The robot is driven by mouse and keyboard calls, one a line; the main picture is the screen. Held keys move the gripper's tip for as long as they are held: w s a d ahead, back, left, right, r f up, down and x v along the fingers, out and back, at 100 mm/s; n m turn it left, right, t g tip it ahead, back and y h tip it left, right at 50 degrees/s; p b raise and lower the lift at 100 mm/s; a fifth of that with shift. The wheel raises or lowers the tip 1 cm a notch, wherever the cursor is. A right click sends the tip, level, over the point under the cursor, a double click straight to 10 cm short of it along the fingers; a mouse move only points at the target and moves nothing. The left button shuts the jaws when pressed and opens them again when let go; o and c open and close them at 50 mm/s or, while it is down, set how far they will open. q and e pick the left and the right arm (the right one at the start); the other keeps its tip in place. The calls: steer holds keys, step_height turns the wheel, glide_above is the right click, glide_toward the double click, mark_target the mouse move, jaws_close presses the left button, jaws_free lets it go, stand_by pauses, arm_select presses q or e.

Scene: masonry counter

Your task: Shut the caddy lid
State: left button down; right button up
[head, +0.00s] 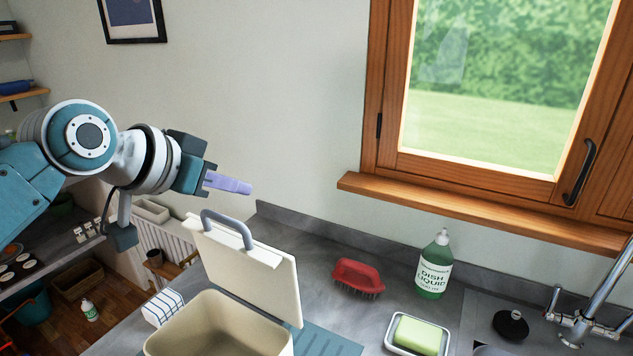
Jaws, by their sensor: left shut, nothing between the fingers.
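The cream caddy (205,333) stands on the grey counter at the bottom of the head view, its front cut off by the frame edge. Its lid (262,283) is open and stands nearly upright at the back of the caddy. A grey handle (228,226) is on the lid near its top edge. My left gripper (248,188) is in the air above the lid, apart from it, with its lilac fingers together and nothing held. My right gripper is not in view.
A red brush (358,277), a green dish liquid bottle (434,268) and a sponge (417,336) in a white dish stand right of the caddy. A striped cloth (164,309) lies to its left. The wall and wooden window sill (470,213) rise behind the counter.

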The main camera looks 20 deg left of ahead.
mark_target(219, 215)
arm_select(q)
steer(key=shift+s+a+f+p, duration=0.1)
steer(key=shift+s+f+p, duration=0.15)
steer(key=shift+s+p, duration=0.3)
steer(key=shift+s+f+p, duration=0.25)
steer(key=shift+s+p, duration=0.2)
steer(key=shift+p, duration=0.05)
steer(key=shift+s+a+f, duration=0.1)
steer(key=shift+s+f, duration=0.15)
steer(key=shift+s, duration=0.4)
